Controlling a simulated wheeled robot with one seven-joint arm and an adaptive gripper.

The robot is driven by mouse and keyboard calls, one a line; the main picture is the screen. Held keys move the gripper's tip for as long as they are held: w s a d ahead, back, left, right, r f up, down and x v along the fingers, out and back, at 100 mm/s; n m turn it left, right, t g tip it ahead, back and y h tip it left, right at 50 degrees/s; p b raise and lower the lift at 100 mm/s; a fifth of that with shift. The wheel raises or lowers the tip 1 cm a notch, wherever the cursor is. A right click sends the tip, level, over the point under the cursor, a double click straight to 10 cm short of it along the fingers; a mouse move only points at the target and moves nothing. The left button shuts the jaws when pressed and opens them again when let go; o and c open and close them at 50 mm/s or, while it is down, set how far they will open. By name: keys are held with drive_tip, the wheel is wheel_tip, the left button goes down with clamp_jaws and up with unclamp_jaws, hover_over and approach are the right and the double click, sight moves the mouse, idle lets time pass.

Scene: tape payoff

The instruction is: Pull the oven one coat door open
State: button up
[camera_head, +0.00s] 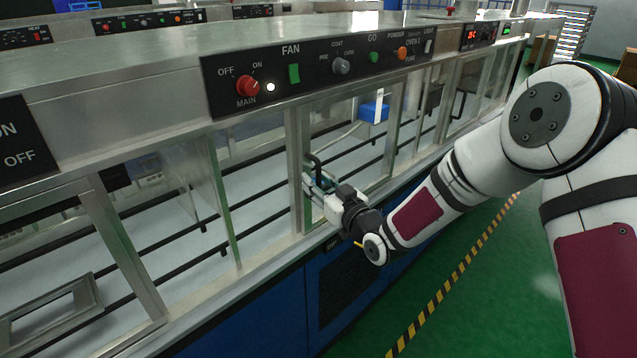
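The oven one coat door (345,165) is a clear pane in a grey metal frame, below the control panel. A dark curved handle (311,163) stands on its left side. My gripper (313,181) is at this handle, its fingertips around or right beside it. The fingers are small and partly blend with the handle, so I cannot tell whether they are closed on it. The door looks flush or nearly flush with the oven front.
The control panel (330,65) with a red knob and green buttons runs above the door. Blue cabinets (275,310) are below. A blue box (374,111) shows behind the glass. Green floor (480,290) with a yellow-black stripe lies open at the right.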

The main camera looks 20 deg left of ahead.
clamp_jaws()
